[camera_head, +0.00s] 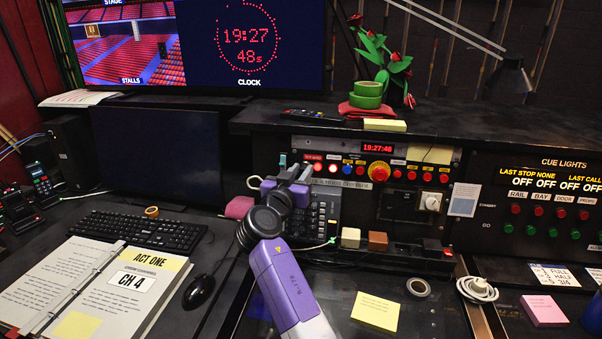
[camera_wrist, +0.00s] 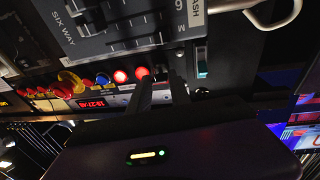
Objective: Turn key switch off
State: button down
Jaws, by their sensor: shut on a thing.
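The control panel (camera_head: 345,160) stands at the back of the desk, with a row of lit buttons and a red clock readout. My gripper (camera_head: 299,170) is at the left end of this row, its fingertips against the panel. In the wrist view the two dark fingers of my gripper (camera_wrist: 163,84) are close together, just beside the lit red buttons (camera_wrist: 130,74). They are shut on the key switch, which is mostly hidden between them. I cannot tell which way the key is turned.
A teal rocker switch (camera_wrist: 202,66) is close beside the fingers. A yellow-collared red button (camera_head: 379,172) is farther right. A plant (camera_head: 385,65) and green tape (camera_head: 368,92) stand on the shelf above.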

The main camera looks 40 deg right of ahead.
jog(key=shift+f, duration=0.1)
jog(key=n+b, duration=0.1)
jog(key=n, duration=0.2)
jog(key=shift+s+n+t, duration=0.1)
jog(key=shift+n+t, duration=0.3)
jog(key=n, duration=0.3)
jog(key=n+t+y+p, duration=0.1)
jog(key=n, duration=0.2)
jog(key=shift+t, duration=0.3)
jog(key=n+p, duration=0.2)
jog(key=n, duration=0.1)
jog(key=n+t+y+p, duration=0.1)
jog(key=n+p, duration=0.2)
jog(key=shift+s+d+r+n, duration=0.1)
jog(key=shift+r+n, duration=0.1)
jog(key=shift+n, duration=0.2)
jog(key=n+y+p, duration=0.1)
jog(key=n+p, duration=0.1)
jog(key=n, duration=0.1)
jog(key=shift+f+t+p, duration=0.1)
jog(key=shift+t+p, duration=0.2)
jog(key=shift+p, duration=0.1)
jog(key=shift+n+p, duration=0.35)
jog(key=shift+n, duration=0.05)
jog(key=shift+f, duration=0.15)
